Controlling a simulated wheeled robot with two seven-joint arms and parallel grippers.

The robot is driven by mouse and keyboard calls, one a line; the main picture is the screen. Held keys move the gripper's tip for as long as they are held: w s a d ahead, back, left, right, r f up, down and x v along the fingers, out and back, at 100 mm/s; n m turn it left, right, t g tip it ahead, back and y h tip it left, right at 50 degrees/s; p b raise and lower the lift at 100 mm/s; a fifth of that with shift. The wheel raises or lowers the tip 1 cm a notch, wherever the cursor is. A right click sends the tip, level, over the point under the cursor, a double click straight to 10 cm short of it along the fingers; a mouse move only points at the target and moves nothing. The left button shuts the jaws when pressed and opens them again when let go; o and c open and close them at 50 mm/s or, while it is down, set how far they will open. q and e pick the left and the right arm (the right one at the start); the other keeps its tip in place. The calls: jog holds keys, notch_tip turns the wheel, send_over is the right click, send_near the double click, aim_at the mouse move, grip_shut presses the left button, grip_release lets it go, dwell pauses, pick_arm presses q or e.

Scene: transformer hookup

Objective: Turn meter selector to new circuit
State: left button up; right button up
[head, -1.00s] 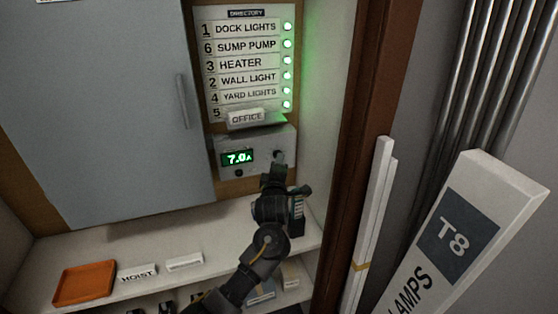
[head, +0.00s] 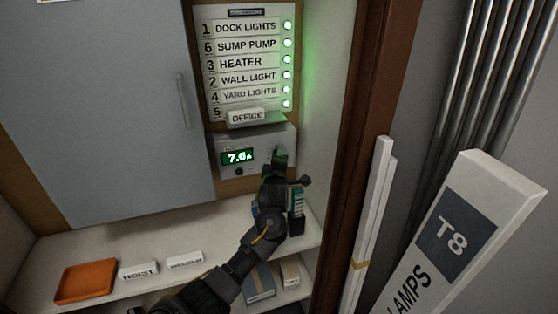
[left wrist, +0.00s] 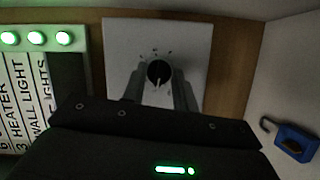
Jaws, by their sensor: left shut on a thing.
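The meter box (head: 226,172) is a pale panel under the directory, with a green display (head: 237,157) reading about 7.0 A. Its selector is a round black knob (left wrist: 159,73) with a white pointer line and small marks around it, seen in the left wrist view. My left gripper (head: 279,156) is at the right part of the meter box. In the wrist view its fingers (left wrist: 162,88) are shut on the selector knob, one at each side. In the head view the gripper hides most of the knob. My right gripper is in neither view.
The directory (head: 247,62) has several labelled rows with lit green lamps and a tilted OFFICE label (head: 246,117). A shelf (head: 140,240) below holds an orange tray (head: 86,281) and a HOIST label (head: 138,271). A blue padlock-like item (left wrist: 295,142) is at the wrist view's right.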

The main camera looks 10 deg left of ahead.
pick_arm(q)
jog(key=shift+d+r+m+g+y+p, duration=0.2)
jog(key=shift+m+g+p, duration=0.5)
jog(key=shift+m+p, duration=1)
jog(key=shift+a+r+m+g+y+p, duration=0.1)
jog(key=shift+m+g+y+p, duration=0.2)
jog(key=shift+m+g+p, duration=1.3)
jog(key=shift+f+n+t+p, duration=0.1)
jog(key=shift+n+t+p, duration=0.4)
jog(key=shift+t+p, duration=0.35)
jog(key=o, duration=0.9)
jog(key=shift+o, duration=0.2)
